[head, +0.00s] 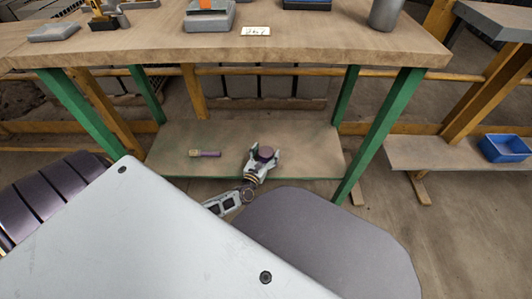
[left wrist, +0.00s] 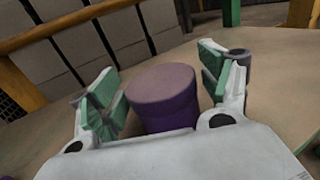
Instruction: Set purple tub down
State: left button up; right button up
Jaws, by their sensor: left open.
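The purple tub (left wrist: 166,95) stands upright between the open fingers of my left gripper (left wrist: 163,92) in the left wrist view. Gaps show between the tub and the green finger pads on both sides. In the head view the tub (head: 265,153) shows as a small purple round top between the fingers of my left gripper (head: 264,157), over the low shelf (head: 300,135) under the workbench. The tub's lower part is hidden behind the gripper body. My right gripper is not in view.
A brush-like object with a purple end (head: 207,154) lies on the low shelf left of the gripper. Green legs (head: 380,130) and the wooden benchtop (head: 330,40) frame the space. A blue bin (head: 506,148) sits on another shelf at right.

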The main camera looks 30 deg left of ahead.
pick_arm(q)
jog(key=shift+s+r, duration=0.1)
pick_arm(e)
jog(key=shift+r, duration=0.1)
pick_arm(q)
jog(key=s+d+p, duration=0.2)
jog(key=s+p, duration=0.1)
jog(key=s, duration=0.8)
jog(key=shift+s, duration=0.35)
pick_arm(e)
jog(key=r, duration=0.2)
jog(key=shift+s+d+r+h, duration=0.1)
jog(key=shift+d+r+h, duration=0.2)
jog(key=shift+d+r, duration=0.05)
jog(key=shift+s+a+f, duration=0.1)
